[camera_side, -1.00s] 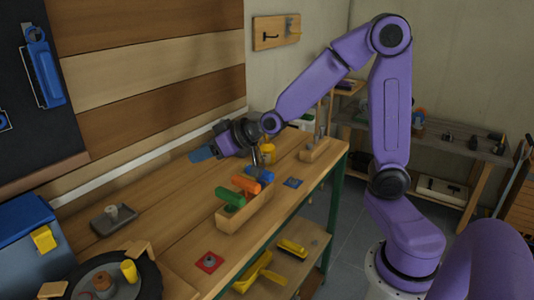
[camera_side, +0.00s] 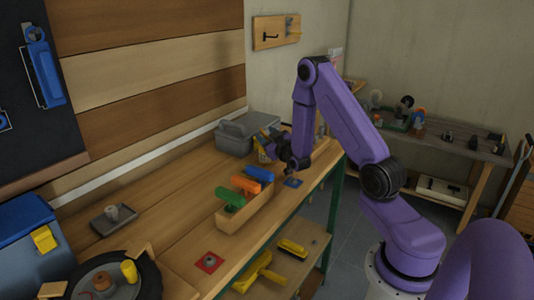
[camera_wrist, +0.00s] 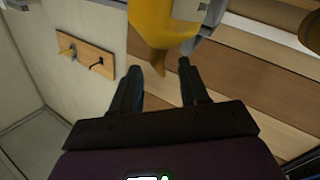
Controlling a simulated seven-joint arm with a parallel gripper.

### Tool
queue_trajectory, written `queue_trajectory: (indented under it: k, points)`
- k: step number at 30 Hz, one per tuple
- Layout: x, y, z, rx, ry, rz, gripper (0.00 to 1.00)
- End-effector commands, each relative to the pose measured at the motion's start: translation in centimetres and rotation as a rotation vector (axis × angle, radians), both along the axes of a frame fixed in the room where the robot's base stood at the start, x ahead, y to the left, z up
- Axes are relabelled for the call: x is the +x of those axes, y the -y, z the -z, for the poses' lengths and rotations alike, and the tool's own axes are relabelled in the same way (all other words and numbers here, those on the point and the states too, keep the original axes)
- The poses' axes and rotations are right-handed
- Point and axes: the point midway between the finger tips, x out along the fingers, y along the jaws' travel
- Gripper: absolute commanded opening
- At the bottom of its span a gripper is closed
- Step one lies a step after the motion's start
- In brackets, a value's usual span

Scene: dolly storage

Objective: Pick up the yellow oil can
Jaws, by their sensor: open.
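The yellow oil can (camera_side: 263,156) stands on the workbench beside the grey toolbox, partly hidden by my gripper. In the wrist view its yellow body (camera_wrist: 163,22) and tapered tip (camera_wrist: 158,62) show at the top, and the rest is cut off by the frame. My gripper (camera_wrist: 160,68) is open, with its two dark fingers apart and the can's tip just beyond and between the fingertips. Nothing is held. In the side view my gripper (camera_side: 277,145) is right by the can; whether they touch cannot be told.
A grey toolbox (camera_side: 238,138) stands behind the can near the wall. A wooden box (camera_side: 232,218) with green, orange and blue-handled items is in front. A blue square (camera_side: 293,183) lies near the bench edge.

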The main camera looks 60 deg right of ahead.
Motion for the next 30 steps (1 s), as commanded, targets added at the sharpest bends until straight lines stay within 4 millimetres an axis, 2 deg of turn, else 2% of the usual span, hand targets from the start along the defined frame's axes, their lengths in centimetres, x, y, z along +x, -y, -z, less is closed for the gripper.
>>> queue_trajectory:
  k: [12,25,29,30]
  points:
    - [3.6,1.8,0.0,-0.001,0.001,0.001,0.45]
    - [4.3,2.2,0.0,0.000,0.000,0.000,0.45]
    - [4.3,2.2,0.0,0.000,0.000,0.000,0.02]
    - [4.3,2.2,0.0,0.000,0.000,0.000,0.00]
